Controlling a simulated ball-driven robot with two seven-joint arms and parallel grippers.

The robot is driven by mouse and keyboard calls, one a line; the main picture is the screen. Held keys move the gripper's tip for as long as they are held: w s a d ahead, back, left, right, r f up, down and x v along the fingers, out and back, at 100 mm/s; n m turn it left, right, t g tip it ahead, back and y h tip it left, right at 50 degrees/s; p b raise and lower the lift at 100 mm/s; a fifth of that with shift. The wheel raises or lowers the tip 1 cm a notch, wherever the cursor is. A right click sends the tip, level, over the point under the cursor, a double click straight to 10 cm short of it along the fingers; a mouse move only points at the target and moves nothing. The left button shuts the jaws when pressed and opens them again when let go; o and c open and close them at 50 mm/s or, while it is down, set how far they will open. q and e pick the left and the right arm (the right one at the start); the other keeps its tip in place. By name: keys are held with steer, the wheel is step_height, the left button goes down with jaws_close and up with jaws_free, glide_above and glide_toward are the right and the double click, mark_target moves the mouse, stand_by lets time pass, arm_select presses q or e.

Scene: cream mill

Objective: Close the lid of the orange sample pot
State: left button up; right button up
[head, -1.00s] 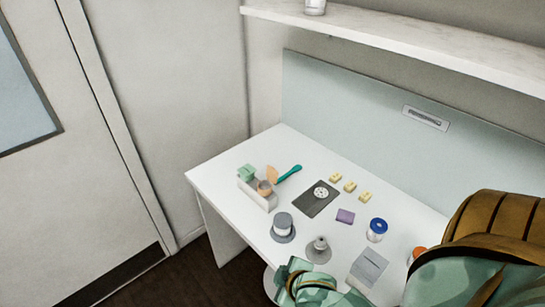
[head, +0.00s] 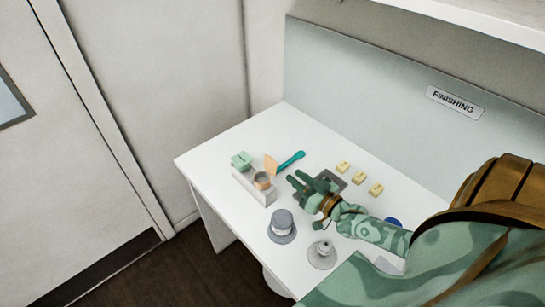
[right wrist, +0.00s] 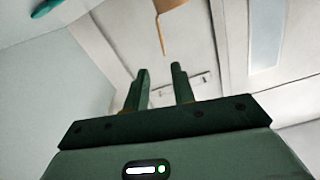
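The orange sample pot (head: 262,181) sits in a white block holder at the left of the table, beside a green pot (head: 241,160). Its orange lid (head: 270,164) stands up, tilted open, at the pot's back right. My right gripper (head: 297,184) is in the air to the right of the pot, fingers pointing left towards it, apart and empty. The right wrist view shows the two fingers (right wrist: 160,76) spread, with an orange piece (right wrist: 168,6), probably the pot's lid, beyond them at the top edge. My left gripper is not in view.
A teal-handled tool (head: 291,160) lies behind the lid; its handle shows in the right wrist view (right wrist: 46,8). A grey-lidded jar (head: 282,222) and a grey knobbed weight (head: 321,254) stand in front. Several yellow blocks (head: 343,167) lie right. My arm partly hides a dark plate.

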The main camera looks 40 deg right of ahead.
mark_target(271, 157)
steer(key=w, duration=0.3)
steer(key=w+a, duration=0.1)
steer(key=w, duration=0.3)
steer(key=w+b, duration=0.1)
steer(key=w, duration=0.2)
steer(key=shift+w+a+r, duration=0.3)
steer(key=shift+w, duration=0.1)
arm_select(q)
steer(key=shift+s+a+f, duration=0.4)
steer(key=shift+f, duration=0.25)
arm_select(e)
steer(key=shift+w, duration=0.2)
steer(key=shift+d, duration=0.1)
jaws_close()
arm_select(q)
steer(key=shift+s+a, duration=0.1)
